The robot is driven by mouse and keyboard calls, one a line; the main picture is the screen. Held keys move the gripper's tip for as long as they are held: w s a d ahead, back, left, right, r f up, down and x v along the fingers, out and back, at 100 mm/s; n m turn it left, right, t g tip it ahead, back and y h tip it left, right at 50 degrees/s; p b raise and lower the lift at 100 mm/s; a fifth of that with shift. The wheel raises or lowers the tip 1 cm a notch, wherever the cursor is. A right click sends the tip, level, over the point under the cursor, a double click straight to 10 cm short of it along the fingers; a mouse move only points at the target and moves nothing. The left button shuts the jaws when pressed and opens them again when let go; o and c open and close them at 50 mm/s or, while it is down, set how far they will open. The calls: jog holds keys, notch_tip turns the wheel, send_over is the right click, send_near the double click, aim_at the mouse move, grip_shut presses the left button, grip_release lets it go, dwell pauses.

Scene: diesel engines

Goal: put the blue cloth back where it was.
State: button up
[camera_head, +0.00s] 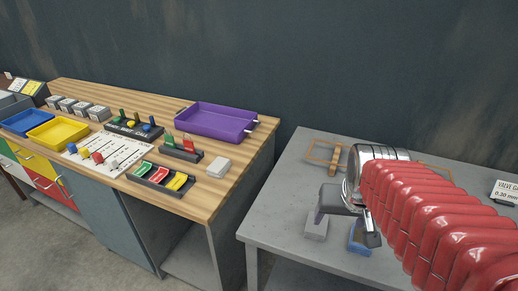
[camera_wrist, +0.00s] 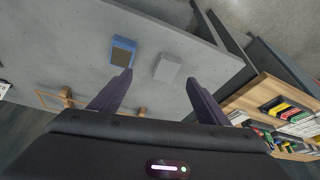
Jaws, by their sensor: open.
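My gripper (camera_head: 345,226) is open and empty above the table, pointing down over the two cloths. Its spread fingers also show in the wrist view (camera_wrist: 160,77). Whether the fingers touch either cloth cannot be told.
Wooden outline frames (camera_head: 323,153) stand at the back of the grey table (camera_head: 290,210). A sign (camera_head: 505,192) stands at the right. The wooden bench (camera_head: 225,200) at left holds a purple tray (camera_head: 215,122), a pale stack (camera_head: 218,167), racks and bins. A gap separates bench and table.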

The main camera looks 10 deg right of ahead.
jog(key=s+a+r+n, duration=0.1)
jog(key=s+a+n, duration=0.1)
jog(key=a, duration=0.4)
jog(key=s+a+r+n+t+y, duration=0.1)
jog(key=s+a+r+n, duration=0.1)
jog(key=a, duration=0.3)
jog(key=shift+s+a+r+y, duration=0.3)
jog(key=shift+s+a, duration=0.1)
jog(key=shift+s, duration=0.4)
jog(key=shift+s, duration=0.1)
